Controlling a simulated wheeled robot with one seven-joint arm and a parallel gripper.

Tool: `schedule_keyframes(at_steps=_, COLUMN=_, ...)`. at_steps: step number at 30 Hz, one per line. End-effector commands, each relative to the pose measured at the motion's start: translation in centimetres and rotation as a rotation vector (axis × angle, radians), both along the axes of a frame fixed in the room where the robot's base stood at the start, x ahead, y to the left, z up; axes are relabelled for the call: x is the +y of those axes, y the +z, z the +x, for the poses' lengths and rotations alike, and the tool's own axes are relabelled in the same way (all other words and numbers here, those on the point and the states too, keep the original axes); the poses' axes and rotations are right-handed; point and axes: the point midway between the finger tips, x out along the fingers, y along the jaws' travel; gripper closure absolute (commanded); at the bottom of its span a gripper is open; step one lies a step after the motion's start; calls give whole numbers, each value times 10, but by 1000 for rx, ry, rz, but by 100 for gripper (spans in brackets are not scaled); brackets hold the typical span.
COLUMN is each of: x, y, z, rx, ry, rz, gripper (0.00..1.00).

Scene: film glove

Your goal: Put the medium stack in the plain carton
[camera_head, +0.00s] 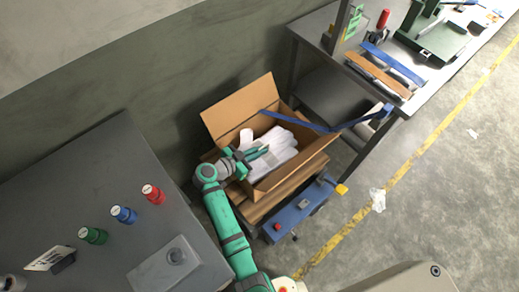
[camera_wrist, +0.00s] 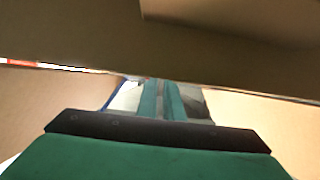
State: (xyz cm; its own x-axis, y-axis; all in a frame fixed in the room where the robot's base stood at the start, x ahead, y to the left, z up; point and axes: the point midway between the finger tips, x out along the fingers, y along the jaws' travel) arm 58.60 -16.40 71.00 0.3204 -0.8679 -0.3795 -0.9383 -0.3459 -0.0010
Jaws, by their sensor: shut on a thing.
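The plain brown carton (camera_head: 288,177) stands open at the middle of the head view, its large back flap (camera_head: 240,105) raised. White stacked gloves (camera_head: 283,141) show inside its opening. My gripper (camera_head: 262,153) reaches into the carton from the left, with its green fingers among the white gloves. It is shut on a white stack, but the held part is mostly hidden and its size is unclear. In the wrist view my green fingers (camera_wrist: 162,100) are close together, with a white patch (camera_wrist: 126,97) beside them. Brown cardboard (camera_wrist: 250,112) surrounds them.
A blue strap (camera_head: 300,124) runs from the carton to the workbench (camera_head: 402,104) at right. A grey table (camera_head: 95,185) at left holds red, blue and green capped items. A grey wall lies behind.

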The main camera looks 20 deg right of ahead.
Motion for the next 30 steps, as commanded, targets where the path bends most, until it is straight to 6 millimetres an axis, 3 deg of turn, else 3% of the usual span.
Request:
schedule_keyframes(at_steps=25, x=0, y=-29, z=0, rx=1, ry=0, rz=-1, gripper=100)
schedule_keyframes(at_steps=27, x=0, y=-28, z=0, rx=1, ry=0, rz=-1, gripper=77)
schedule_keyframes(at_steps=28, x=0, y=-28, z=0, rx=1, ry=0, rz=-1, gripper=71)
schedule_keyframes(at_steps=30, x=0, y=-28, z=0, rx=1, ry=0, rz=0, gripper=71)
